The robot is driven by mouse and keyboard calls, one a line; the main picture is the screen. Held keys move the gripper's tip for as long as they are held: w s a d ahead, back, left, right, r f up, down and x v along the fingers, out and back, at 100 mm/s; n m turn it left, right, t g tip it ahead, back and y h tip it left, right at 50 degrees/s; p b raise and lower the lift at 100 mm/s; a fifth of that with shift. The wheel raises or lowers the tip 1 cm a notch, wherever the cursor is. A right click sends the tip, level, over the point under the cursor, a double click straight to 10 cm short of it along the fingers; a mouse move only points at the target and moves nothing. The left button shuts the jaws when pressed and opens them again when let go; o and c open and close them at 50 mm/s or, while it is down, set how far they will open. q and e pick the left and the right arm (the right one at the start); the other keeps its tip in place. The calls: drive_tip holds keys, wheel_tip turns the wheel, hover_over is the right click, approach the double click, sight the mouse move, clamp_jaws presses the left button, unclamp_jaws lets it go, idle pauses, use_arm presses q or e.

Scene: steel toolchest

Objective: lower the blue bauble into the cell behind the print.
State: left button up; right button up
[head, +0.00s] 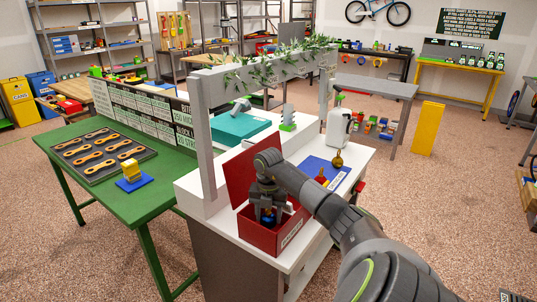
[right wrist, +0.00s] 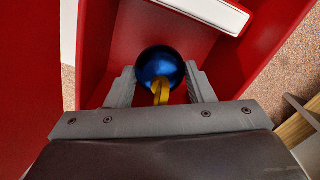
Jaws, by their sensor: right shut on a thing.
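A red box (head: 256,237) with a raised red lid (head: 240,180) stands on the white worktop. My right gripper (head: 267,212) points down into the box and is shut on the blue bauble (right wrist: 161,67). A finger lies on either side of the bauble, and its gold cap faces the camera. The bauble also shows between the fingers in the head view (head: 268,220). In the right wrist view a white-edged flat piece (right wrist: 205,9), likely the print, lies beyond the bauble. Whether the bauble touches the floor is unclear. My left gripper is out of view.
A blue mat (head: 318,168) lies on the worktop behind my right arm, with a gold bauble (head: 338,160) and a red one (head: 321,177) near it. A white spray bottle (head: 339,128) stands behind. A grey post (head: 203,140) rises left of the box.

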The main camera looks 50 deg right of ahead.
sight(268, 216)
drive_tip(key=shift+f+b, duration=1.15)
drive_tip(key=shift+f, duration=0.45)
idle(0.4)
drive_tip(key=o, duration=0.8)
drive_tip(key=shift+c, duration=0.2)
drive_tip(key=shift+r, duration=0.1)
wheel_tip(268, 216, up, 11)
drive_tip(key=shift+f+b, duration=0.1)
drive_tip(key=shift+b, duration=0.6)
wheel_tip(268, 216, up, 5)
drive_tip(key=p, duration=0.3)
drive_tip(key=shift+r+p, duration=0.75)
